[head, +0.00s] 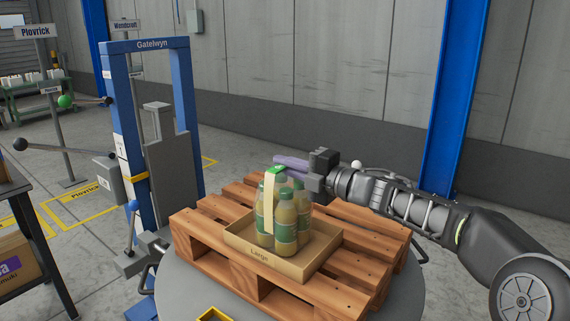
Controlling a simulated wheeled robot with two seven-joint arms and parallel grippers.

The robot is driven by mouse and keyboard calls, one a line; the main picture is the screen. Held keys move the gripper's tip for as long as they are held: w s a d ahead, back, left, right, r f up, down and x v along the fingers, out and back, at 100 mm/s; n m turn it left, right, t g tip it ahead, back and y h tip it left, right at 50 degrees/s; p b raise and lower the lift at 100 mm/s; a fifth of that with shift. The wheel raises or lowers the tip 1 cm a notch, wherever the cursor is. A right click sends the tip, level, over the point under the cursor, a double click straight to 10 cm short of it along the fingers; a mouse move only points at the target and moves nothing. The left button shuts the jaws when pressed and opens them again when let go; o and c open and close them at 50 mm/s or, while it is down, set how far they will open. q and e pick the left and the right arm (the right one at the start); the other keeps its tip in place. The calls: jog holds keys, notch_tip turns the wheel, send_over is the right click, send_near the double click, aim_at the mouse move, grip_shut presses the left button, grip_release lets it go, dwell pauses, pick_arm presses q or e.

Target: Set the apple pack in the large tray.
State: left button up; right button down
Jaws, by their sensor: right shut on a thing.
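The apple pack (284,217) is a cluster of yellowish bottles with green labels and a pale strap with a green top. My right gripper (285,165) comes in from the right and is shut on the top of the pack. Whether the bottles' bases touch the tray floor is hidden by the front wall. My left gripper is not in view.
The tray sits on a wooden pallet (335,300) on a round grey table (395,302). A blue Gatelwyn frame (123,95) with a grey machine stands at the left. A dark table (35,225) with a box is at the left edge. A blue post (456,90) stands behind my right arm.

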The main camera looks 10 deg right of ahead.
jog(key=c, duration=2)
grip_release()
jog(key=shift+f, duration=0.1)
jog(key=o, duration=0.4)
jog(key=shift+s+d+r, duration=0.1)
jog(key=shift+r, duration=0.1)
jog(key=v, duration=1.1)
jog(key=shift+s+d, duration=0.2)
jog(key=shift+s, duration=0.15)
